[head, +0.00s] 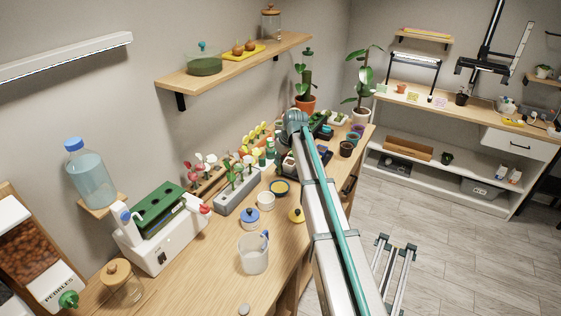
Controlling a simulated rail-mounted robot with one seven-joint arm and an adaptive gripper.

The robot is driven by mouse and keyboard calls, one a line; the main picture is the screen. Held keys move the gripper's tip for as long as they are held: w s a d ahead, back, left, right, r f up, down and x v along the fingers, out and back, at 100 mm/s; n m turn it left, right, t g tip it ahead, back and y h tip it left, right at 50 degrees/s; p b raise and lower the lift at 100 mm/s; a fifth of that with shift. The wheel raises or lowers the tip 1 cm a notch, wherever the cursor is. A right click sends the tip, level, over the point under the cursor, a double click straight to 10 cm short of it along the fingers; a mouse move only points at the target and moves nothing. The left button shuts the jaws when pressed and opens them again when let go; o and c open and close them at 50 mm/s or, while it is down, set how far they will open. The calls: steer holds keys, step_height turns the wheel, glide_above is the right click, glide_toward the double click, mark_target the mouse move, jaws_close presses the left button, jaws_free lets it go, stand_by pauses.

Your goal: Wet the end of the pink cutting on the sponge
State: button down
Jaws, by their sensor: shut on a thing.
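My arm reaches from the lower right to a rounded grey-teal joint (297,121) above the far part of the workbench. My gripper cannot be made out; the arm hides what is beyond and below its end. Several small cuttings with red, pink and white tops (207,163) stand in a wooden rack on the bench against the wall. I cannot tell whether the task's pink cutting is among them. A dark blue dish with a yellowish inside (280,187) lies on the bench left of my arm. I cannot tell whether it holds the sponge.
A white machine (165,240) is at left. The front bench top (205,280) is mostly bare.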

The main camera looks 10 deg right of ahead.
steer(key=shift+f+b, duration=1.1)
steer(key=shift+f, duration=1.7)
steer(key=shift+f+b, duration=0.4)
steer(key=shift+f, duration=0.25)
steer(key=shift+r, duration=0.1)
steer(key=shift+r+p, duration=1.45)
steer(key=shift+r, duration=2.05)
